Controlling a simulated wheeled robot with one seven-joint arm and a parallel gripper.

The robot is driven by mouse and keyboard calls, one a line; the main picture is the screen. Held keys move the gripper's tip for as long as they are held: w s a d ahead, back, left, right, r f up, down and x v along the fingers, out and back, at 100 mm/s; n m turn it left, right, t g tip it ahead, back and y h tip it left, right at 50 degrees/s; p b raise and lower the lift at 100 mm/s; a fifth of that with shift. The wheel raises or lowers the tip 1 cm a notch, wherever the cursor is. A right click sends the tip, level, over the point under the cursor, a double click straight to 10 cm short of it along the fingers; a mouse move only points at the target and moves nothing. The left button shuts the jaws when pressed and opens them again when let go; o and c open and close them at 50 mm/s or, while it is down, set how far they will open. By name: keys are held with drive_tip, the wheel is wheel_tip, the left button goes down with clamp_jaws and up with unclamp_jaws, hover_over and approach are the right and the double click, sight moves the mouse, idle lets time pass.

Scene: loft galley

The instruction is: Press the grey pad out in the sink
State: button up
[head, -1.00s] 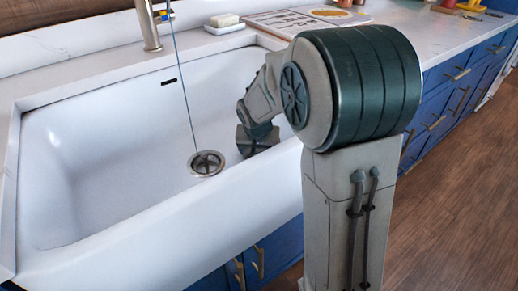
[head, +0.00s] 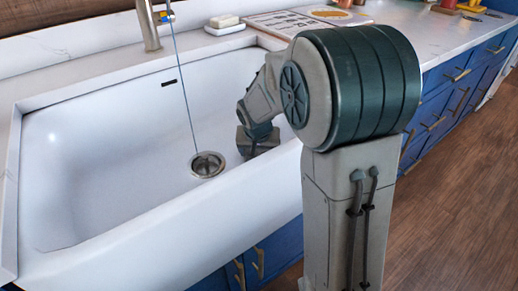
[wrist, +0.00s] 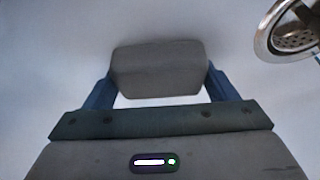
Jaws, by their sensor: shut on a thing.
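The grey pad (wrist: 158,80) sits between the two blue fingers of my gripper (wrist: 160,90) in the wrist view, and the gripper is shut on it from both sides. The white sink basin (head: 110,150) lies below and around it. In the head view my gripper (head: 258,140) is low inside the basin, right of the drain. The pad cannot be made out there. I cannot tell whether the pad touches the basin floor or how squeezed it is.
The metal drain (head: 207,164) is left of my gripper and shows at upper right in the wrist view (wrist: 292,32). A thin blue cord (head: 183,85) hangs toward it. The faucet (head: 148,25) and soap (head: 224,21) are at the back rim. The basin's left side is clear.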

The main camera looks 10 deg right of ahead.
drive_tip(key=shift+w+r+p, duration=0.15)
drive_tip(key=shift+r+p, duration=2.9)
drive_tip(key=shift+r, duration=1.85)
